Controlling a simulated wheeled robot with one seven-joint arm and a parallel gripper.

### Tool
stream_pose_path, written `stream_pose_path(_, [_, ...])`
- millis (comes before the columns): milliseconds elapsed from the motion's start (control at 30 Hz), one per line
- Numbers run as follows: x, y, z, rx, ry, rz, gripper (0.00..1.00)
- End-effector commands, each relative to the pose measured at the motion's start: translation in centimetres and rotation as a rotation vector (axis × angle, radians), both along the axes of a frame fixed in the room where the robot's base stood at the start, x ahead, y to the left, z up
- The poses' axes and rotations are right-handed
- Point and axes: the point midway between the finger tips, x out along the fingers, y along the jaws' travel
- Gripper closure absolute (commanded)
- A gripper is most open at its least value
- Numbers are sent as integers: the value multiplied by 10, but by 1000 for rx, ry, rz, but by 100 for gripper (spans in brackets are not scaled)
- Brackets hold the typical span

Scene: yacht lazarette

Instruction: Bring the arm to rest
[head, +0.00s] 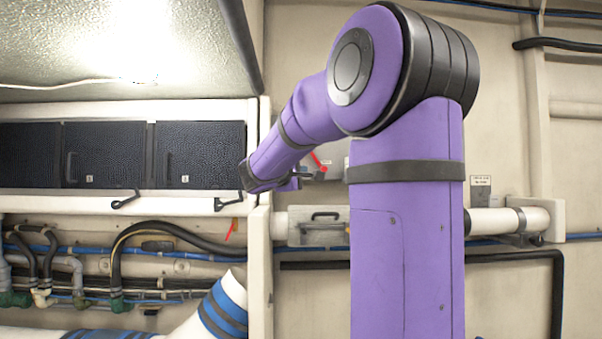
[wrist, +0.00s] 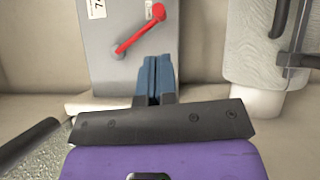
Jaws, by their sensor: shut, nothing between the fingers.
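My gripper (wrist: 156,75) shows in the wrist view with its two blue fingers together and nothing between them. It is in front of the lower part of a grey box with a red lever (wrist: 139,30); I cannot tell whether the fingertips touch the box. In the head view my purple arm is raised and bent, with its forearm reaching down and left towards the back wall. The fingers cannot be made out clearly there. The red lever also shows in the head view (head: 317,160), just right of my wrist.
Dark locker doors (head: 104,155) line the left wall, above black hoses (head: 170,230) and pipes. A white pipe (head: 508,221) runs along the back wall behind my arm. A pale upright post (head: 259,270) stands close below my wrist. A pale cylindrical fitting (wrist: 262,60) is right of the box.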

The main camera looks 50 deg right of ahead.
Motion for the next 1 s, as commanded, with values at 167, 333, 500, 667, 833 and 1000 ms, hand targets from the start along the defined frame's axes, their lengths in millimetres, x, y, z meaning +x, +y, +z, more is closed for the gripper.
stream_pose_path(167, [0,0,0,0,0,0,100])
stream_pose_path(333, [0,0,0,1,-1,0,100])
stream_pose_path(500, [-11,16,-11,81,-32,7,100])
stream_pose_path(667, [-37,59,-46,304,-107,28,100])
stream_pose_path(833, [-67,119,-94,590,-181,65,100])
stream_pose_path(1000, [-98,185,-141,876,-239,108,100])
